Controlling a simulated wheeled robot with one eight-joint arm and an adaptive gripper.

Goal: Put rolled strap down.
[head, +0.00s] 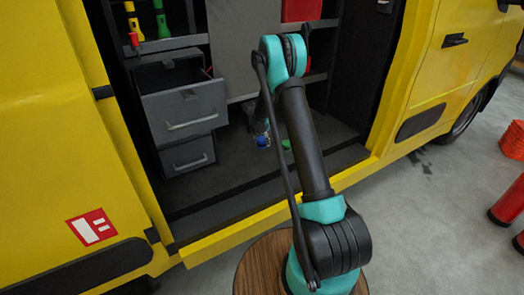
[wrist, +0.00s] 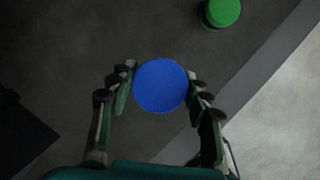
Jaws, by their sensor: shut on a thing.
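The rolled strap appears to be the round blue thing (wrist: 160,85) in the middle of the wrist view; only its flat round face shows. My gripper (wrist: 161,80) is shut on it, with one finger on its left side and one on its right. In the head view the blue thing (head: 263,141) shows small under my gripper (head: 262,131), inside the yellow van's side opening. My arm hides part of that area. The dark van floor (wrist: 70,50) lies below it; I cannot tell whether the blue thing touches it.
A green round thing (wrist: 222,12) stands on the van floor, right of the blue one. Grey drawers (head: 183,110), the upper one open, stand at the left inside the van. The yellow sill (head: 230,233) edges the opening. Orange cones (head: 512,140) and red cylinders (head: 508,203) stand outside, right.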

